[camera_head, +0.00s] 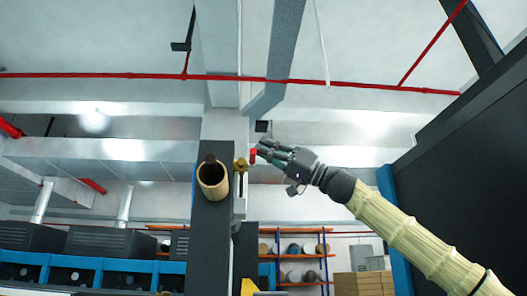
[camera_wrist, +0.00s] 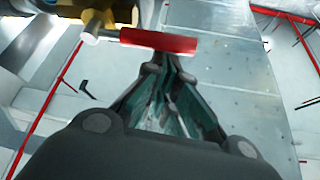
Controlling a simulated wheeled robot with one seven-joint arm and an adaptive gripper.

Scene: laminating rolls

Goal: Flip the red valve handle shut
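The red valve handle (camera_head: 253,156) shows at the side of a dark upright panel in the head view. In the wrist view the handle (camera_wrist: 158,40) lies crosswise, just past my fingertips. It joins a brass-coloured valve (camera_head: 241,165), whose body (camera_wrist: 92,20) shows at upper left in the wrist view. My gripper (camera_head: 264,149) comes in from the right and is right by the handle. In the wrist view my gripper's fingers (camera_wrist: 160,68) converge, tips close together, with no object seen between them. Whether the tips touch the handle cannot be told.
The dark upright panel (camera_head: 211,240) carries a tan cardboard-like roll (camera_head: 212,180) left of the valve. A large dark block (camera_head: 465,160) stands at right, beyond my arm. Shelves with rolls (camera_head: 295,248) are in the background. A metal surface (camera_wrist: 235,75) lies right of my fingers.

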